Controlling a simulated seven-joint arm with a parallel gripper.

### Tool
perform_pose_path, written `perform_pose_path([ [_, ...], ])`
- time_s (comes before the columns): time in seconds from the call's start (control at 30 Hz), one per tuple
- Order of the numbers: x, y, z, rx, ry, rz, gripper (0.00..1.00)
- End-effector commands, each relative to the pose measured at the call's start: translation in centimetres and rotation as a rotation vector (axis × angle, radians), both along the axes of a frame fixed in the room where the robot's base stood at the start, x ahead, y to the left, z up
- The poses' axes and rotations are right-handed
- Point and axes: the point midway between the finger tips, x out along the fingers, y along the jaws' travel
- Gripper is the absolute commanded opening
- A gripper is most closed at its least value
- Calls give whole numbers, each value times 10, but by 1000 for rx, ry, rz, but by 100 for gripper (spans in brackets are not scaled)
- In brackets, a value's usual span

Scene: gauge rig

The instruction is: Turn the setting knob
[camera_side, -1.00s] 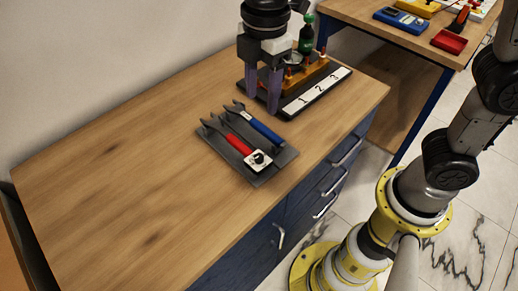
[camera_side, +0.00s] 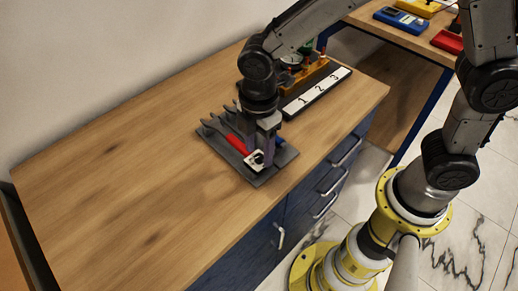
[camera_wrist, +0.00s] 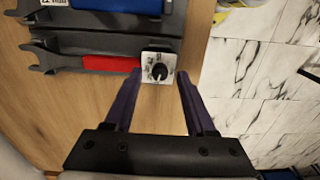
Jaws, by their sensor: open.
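In the side view the white plate (camera_side: 254,160) shows at the near edge of the dark grey tray (camera_side: 262,180), partly hidden by my gripper. My gripper (camera_side: 262,150) is over the tray, close to the knob. In the wrist view my gripper (camera_wrist: 159,77) is open, with one purple finger on each side of the plate. I cannot tell whether the fingers touch it.
A blue-handled tool (camera_wrist: 120,5) lies parallel to the red one. Behind my gripper stands a rig with a strip numbered 1, 2, 3 (camera_side: 318,92). The wooden top (camera_side: 120,180) is clear to the left. A second table (camera_side: 400,35) holds a blue meter (camera_side: 400,18).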

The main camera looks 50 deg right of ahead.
Motion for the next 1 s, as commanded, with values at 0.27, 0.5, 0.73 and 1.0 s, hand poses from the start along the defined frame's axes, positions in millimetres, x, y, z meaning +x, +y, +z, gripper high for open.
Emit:
perform_pose_path([
  [0.27,0,0,-9,0,1,0,56],
  [0.5,0,0,-8,0,0,0,38],
  [0.73,0,0,-8,0,0,0,0],
  [1.0,0,0,-8,0,0,-3,0],
])
